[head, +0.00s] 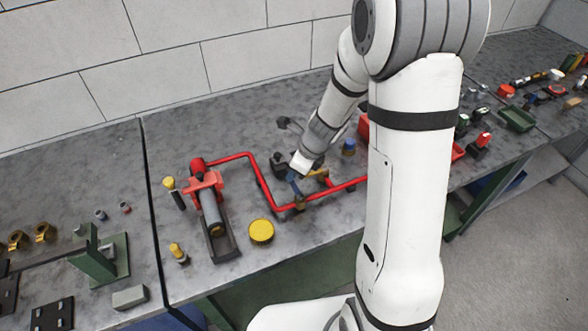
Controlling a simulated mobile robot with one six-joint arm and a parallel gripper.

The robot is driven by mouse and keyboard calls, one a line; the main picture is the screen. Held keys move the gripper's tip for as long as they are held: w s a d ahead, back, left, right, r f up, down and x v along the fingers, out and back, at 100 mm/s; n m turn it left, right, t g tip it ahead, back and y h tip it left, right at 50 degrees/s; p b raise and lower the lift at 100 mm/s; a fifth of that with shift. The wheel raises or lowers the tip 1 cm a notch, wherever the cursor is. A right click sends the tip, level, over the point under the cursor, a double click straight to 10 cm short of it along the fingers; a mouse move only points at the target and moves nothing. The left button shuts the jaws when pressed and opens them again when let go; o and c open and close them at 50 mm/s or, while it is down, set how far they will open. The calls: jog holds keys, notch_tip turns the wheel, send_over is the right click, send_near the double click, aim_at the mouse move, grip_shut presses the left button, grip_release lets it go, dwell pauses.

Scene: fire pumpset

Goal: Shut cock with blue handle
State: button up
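The red pipe (264,184) runs in bends across the grey bench, with brass fittings along its front part. A small blue handle (294,186) shows at a brass cock (300,204) on this pipe. My gripper (291,175) reaches down from the back right to just above the blue handle. Its fingers are small and dark here, so I cannot tell whether they are open or shut, or whether they touch the handle.
A red and grey pump (210,208) stands left of the pipe. A yellow round lid (261,231) lies in front. A blue cylinder (348,147) stands behind the pipe. My arm hides the pipe's right end. A tiled wall (150,45) closes the back.

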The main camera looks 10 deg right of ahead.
jog(key=o, duration=0.5)
jog(key=shift+c, duration=0.2)
jog(key=shift+r, duration=0.1)
jog(key=v, duration=0.7)
jog(key=shift+d+r+p, duration=0.2)
jog(key=shift+r+p, duration=0.1)
jog(key=shift+p, duration=0.15)
jog(key=shift+s, duration=0.1)
